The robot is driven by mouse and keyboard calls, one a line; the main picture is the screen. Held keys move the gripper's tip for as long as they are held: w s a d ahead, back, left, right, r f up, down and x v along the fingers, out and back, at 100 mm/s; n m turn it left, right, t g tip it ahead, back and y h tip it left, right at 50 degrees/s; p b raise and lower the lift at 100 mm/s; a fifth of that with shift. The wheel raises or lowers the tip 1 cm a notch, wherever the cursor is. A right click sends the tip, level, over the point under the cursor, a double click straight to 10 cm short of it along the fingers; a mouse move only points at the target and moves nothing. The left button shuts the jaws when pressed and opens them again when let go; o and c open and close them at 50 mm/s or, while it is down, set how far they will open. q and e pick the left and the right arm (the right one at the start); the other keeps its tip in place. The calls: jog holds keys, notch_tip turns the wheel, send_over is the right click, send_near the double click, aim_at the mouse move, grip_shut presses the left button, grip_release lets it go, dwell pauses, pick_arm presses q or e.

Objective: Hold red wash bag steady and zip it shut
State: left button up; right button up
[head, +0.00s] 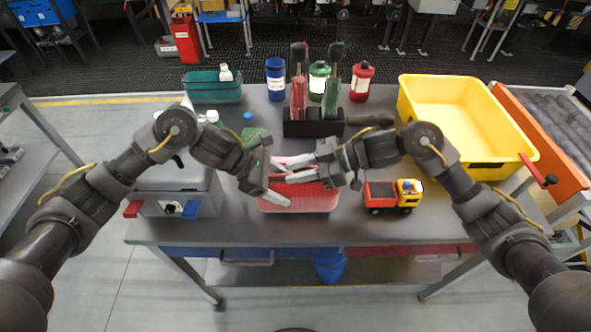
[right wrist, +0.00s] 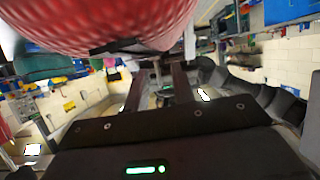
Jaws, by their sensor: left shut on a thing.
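The red wash bag (head: 300,197) lies on the table at front centre, with a pale strip along its top partly hidden by my grippers. It fills the top of the right wrist view (right wrist: 100,22), close to the camera and blurred. My left gripper (head: 277,184) is at the bag's left top side, shut on it; the exact grip is partly hidden. My right gripper (head: 297,168) is over the bag's top from the right. In the right wrist view its fingers (right wrist: 162,85) stand apart with a gap between them. The zip pull cannot be made out.
A toy truck (head: 395,194) stands right of the bag. A grey box (head: 180,190) is at left. Behind are a dark rack (head: 313,128) with upright items and several bottles. A yellow bin (head: 468,165) is at right, a green bin (head: 212,88) at back left.

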jog(key=shift+a+f, duration=0.1)
jog(key=shift+a, duration=0.15)
grip_shut()
dwell(1.4)
